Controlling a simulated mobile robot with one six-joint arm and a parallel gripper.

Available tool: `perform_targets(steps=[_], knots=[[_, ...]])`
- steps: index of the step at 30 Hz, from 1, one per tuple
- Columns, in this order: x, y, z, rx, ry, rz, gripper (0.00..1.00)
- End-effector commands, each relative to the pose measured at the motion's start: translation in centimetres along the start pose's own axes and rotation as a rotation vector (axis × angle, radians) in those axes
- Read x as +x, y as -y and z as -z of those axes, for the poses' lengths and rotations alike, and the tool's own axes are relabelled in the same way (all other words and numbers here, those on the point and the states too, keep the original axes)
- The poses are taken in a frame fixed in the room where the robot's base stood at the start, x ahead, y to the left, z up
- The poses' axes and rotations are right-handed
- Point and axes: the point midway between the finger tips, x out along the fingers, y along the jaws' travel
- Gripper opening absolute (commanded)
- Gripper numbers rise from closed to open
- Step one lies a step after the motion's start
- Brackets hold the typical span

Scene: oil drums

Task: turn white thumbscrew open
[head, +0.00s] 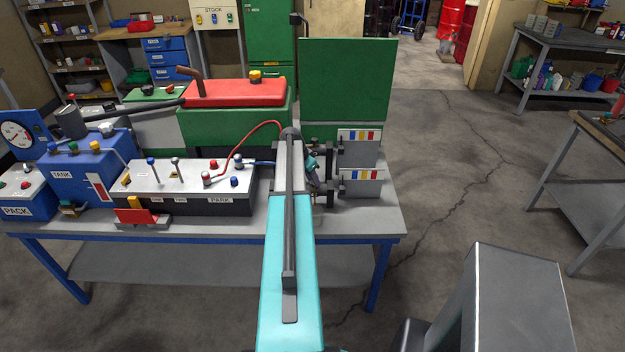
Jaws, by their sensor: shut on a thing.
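My gripper (314,183) is at the right end of the workbench, beside the dark fittings of two grey boxes. I cannot make out a white thumbscrew there. A small pale cap (107,129) sits on top of the blue TANK box (85,175) at the left, well away from my gripper. I cannot tell whether it is a thumbscrew.
The grey workbench (335,222) also carries a control box (180,185) with levers and knobs, joined to red and blue hoses. Red and green machinery (235,93) and a tall green panel (347,80) stand behind.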

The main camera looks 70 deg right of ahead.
Motion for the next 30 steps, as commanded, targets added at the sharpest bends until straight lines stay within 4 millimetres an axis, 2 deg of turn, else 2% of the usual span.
perform_targets(steps=[30], knots=[[0.22, -0.74, 0.17, -0.629, -0.002, 0.266, 0.03]])
